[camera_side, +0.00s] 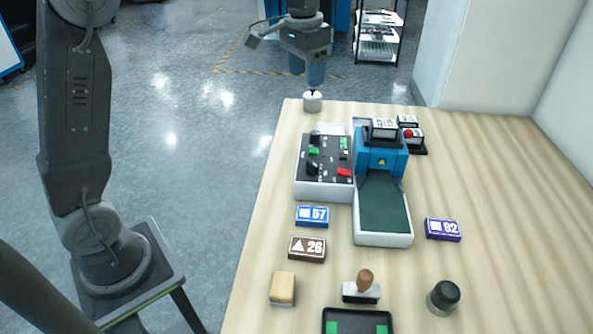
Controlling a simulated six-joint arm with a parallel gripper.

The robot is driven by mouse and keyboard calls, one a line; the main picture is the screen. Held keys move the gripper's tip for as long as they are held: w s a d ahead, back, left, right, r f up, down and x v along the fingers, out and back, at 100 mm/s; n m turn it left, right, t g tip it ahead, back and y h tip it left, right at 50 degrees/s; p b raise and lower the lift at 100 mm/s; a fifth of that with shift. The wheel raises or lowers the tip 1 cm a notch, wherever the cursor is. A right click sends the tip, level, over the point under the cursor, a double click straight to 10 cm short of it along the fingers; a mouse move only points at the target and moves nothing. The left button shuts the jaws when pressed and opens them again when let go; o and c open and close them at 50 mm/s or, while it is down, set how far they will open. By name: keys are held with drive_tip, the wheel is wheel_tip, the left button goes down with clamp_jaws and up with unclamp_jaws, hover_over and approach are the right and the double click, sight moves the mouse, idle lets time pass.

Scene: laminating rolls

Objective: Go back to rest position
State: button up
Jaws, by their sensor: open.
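My gripper (315,76) is at the top of the view, pointing down near the far left corner of the table (480,170). It is open. I cannot tell whether the fingertips touch this piece.
A control box (322,190) and a blue laminating machine (382,160) with a green bed stand mid-table. Number blocks, a wooden block (283,288), a stamp (362,288), a dark-topped cylinder (443,297) and a black tray (357,317) lie nearer. The table's right side is clear.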

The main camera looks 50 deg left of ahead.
drive_tip(key=s+d+r+t, duration=0.2)
drive_tip(key=s+d, duration=0.1)
drive_tip(key=s, duration=1.1)
drive_tip(key=s+d+f+t, duration=0.1)
drive_tip(key=s+f, duration=0.2)
drive_tip(key=s, duration=0.2)
drive_tip(key=s+d+f+n+t, duration=0.1)
drive_tip(key=s+f, duration=0.2)
drive_tip(key=s, duration=0.3)
drive_tip(key=shift+t, duration=0.3)
